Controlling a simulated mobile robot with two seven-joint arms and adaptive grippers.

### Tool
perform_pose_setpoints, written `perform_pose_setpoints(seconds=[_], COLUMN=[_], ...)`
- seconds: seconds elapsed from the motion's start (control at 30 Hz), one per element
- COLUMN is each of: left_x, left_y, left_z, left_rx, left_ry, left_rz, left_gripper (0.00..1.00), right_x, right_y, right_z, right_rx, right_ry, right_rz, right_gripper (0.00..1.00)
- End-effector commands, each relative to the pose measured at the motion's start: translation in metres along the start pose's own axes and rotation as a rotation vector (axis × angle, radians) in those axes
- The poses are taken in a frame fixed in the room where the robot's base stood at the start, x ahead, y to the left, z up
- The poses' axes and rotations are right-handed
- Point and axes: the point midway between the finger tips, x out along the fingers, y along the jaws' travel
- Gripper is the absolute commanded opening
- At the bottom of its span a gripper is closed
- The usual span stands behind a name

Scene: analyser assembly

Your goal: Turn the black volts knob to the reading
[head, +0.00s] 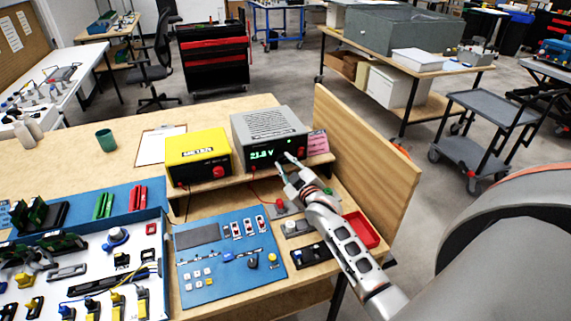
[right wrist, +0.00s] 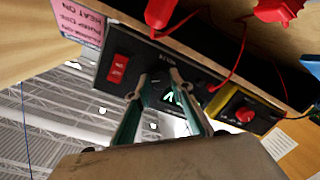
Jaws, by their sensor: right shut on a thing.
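The grey power supply (head: 268,130) stands on the wooden shelf, its green display (head: 262,154) reading what looks like 23.8 V. My right gripper (head: 287,162) reaches its front panel from the lower right. In the right wrist view, the two fingertips (right wrist: 160,77) are at the dark panel with a small gap between them, shut on the black volts knob. The knob is mostly hidden by the fingers, so its pointer cannot be read. Part of the green display (right wrist: 169,97) shows between the fingers. My left gripper is not in view.
A yellow meter box (head: 198,155) stands left of the supply. A red switch (right wrist: 118,68) is beside the fingers. A pink note (head: 317,143) is at the supply's right, near the wooden side panel (head: 350,165).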

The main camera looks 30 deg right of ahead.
Motion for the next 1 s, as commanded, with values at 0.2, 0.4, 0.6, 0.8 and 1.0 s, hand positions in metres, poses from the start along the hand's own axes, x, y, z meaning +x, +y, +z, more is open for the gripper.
perform_pose_setpoints(seconds=[0.2,0.4,0.6,0.8,1.0], left_x=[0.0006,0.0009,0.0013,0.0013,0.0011], left_y=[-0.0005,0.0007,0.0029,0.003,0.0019], left_z=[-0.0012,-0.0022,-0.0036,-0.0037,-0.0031], left_rx=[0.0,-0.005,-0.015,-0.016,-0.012], left_ry=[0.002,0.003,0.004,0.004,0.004], left_rz=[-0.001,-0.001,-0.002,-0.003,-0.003], left_gripper=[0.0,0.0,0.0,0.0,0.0], right_x=[0.0002,0.0002,0.0002,0.0002,0.0002], right_y=[0.0009,0.0008,0.0006,0.0006,0.0006], right_z=[0.0012,0.0013,0.0015,0.0015,0.0014], right_rx=[0.162,0.266,0.321,0.34,0.341], right_ry=[0.015,0.025,0.03,0.032,0.032], right_rz=[-0.005,-0.008,-0.01,-0.011,-0.011], right_gripper=[0.01,0.01,0.01,0.01,0.01])
